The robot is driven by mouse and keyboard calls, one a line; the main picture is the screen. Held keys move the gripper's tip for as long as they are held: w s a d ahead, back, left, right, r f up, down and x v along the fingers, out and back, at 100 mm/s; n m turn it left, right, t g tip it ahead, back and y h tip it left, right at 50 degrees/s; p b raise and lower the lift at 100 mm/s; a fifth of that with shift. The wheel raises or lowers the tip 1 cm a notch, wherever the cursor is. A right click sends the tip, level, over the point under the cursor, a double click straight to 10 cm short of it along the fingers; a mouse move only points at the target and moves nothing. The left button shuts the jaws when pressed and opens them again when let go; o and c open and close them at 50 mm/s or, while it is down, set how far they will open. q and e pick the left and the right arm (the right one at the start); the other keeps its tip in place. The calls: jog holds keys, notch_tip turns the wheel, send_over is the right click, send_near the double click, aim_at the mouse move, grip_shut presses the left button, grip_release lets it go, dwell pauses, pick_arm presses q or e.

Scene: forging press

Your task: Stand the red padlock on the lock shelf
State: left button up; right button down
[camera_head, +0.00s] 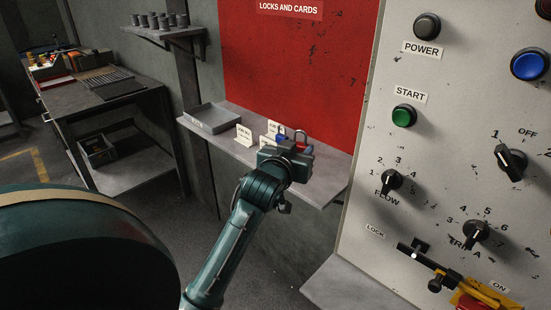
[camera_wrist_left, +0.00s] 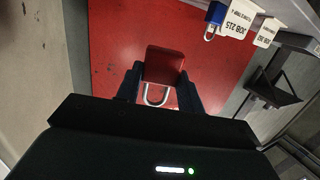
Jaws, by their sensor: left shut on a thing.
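The red padlock (camera_wrist_left: 165,66) is between the fingers of my left gripper (camera_wrist_left: 160,88), which is shut on it. In the head view my left gripper (camera_head: 296,150) is over the right part of the lock shelf (camera_head: 334,180), and the padlock's shackle shows pointing up. The padlock's body is mostly hidden there behind the gripper. I cannot tell whether it touches the shelf. A blue padlock (camera_wrist_left: 216,14) stands on the shelf to the left of the gripper in the head view. My right gripper is not in view.
White job cards (camera_head: 244,135) and a grey tray (camera_head: 210,117) stand on the shelf, left of the gripper. The red board (camera_head: 290,65) rises behind it. The control panel (camera_head: 455,140) with knobs stands close on the right. The shelf's right end looks clear.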

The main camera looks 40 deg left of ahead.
pick_arm(q)
jog(key=shift+w+a+r, duration=0.25)
jog(key=shift+w+a, duration=0.2)
jog(key=shift+a, duration=0.2)
jog(key=shift+w+a+r, duration=0.25)
jog(key=shift+w+a, duration=0.15)
jog(key=shift+a, duration=0.2)
jog(key=f, duration=0.5)
jog(key=shift+a, duration=0.2)
jog(key=shift+f, duration=2.25)
jog(key=shift+f+b, duration=0.15)
jog(key=shift+b, duration=0.2)
jog(key=o, duration=1)
jog(key=shift+o, duration=0.2)
